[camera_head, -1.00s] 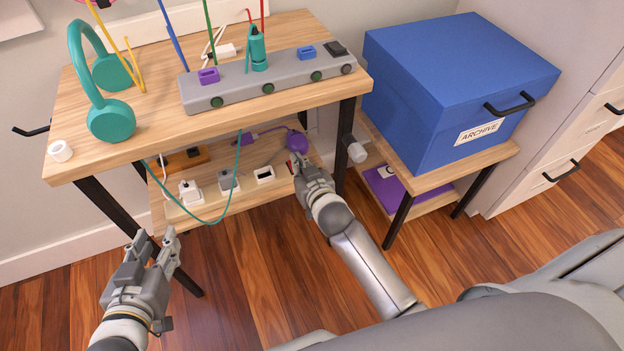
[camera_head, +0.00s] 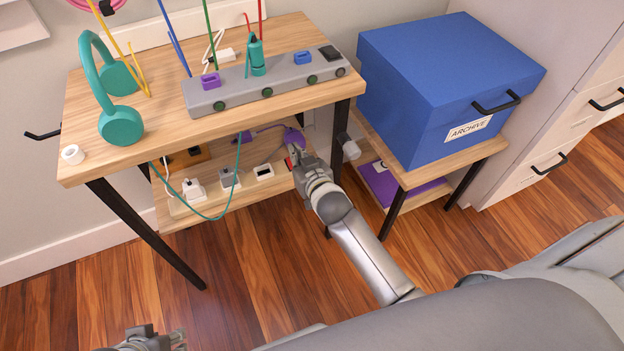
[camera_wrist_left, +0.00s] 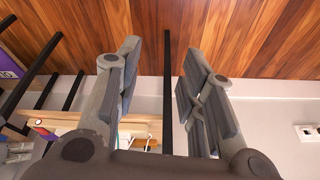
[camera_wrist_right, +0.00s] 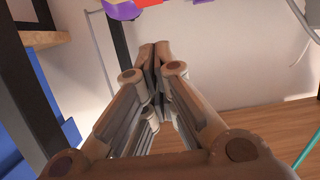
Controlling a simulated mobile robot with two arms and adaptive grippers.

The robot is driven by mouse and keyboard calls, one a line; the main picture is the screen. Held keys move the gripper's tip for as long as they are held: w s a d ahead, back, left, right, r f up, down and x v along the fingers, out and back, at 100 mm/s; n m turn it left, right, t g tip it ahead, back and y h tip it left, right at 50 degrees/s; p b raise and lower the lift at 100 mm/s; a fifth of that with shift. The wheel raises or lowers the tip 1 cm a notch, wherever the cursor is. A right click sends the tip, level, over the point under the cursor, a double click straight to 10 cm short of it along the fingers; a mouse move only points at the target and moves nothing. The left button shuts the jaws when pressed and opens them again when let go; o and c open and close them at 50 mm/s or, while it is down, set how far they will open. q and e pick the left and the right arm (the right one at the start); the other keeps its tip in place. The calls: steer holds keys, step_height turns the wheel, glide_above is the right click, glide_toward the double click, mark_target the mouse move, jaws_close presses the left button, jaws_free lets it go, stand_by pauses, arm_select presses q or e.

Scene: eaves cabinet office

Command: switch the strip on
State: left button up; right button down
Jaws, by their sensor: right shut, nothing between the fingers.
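The pale power strip (camera_head: 246,177) lies on the lower wooden shelf under the desk, with several plugs and adapters along it. A small red part, apparently its switch (camera_head: 289,163), shows at its right end, beside my right fingertips. My right gripper (camera_head: 295,152) is shut and empty there; I cannot tell whether it touches the red part. In the right wrist view its closed fingers (camera_wrist_right: 161,52) point toward a red patch at the top edge. My left gripper (camera_head: 180,338) is barely in view at the bottom edge; the left wrist view shows its fingers (camera_wrist_left: 160,75) apart and empty.
The desk (camera_head: 130,140) above carries teal headphones (camera_head: 121,126) and a grey bar (camera_head: 240,97). A teal cable (camera_head: 238,170) hangs before the shelf. A purple plug (camera_head: 293,138) is near my right gripper. A blue archive box (camera_head: 430,85) stands right.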

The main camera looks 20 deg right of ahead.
arm_select(q)
steer(key=shift+w+d+r+p, duration=0.1)
steer(key=shift+w+r+p, duration=0.25)
steer(key=shift+p, duration=0.55)
arm_select(e)
steer(key=s, duration=0.9)
steer(key=shift+s+d+r, duration=0.15)
steer(key=shift+s+r, duration=0.25)
steer(key=shift+r, duration=0.05)
arm_select(q)
steer(key=shift+w+f, duration=0.1)
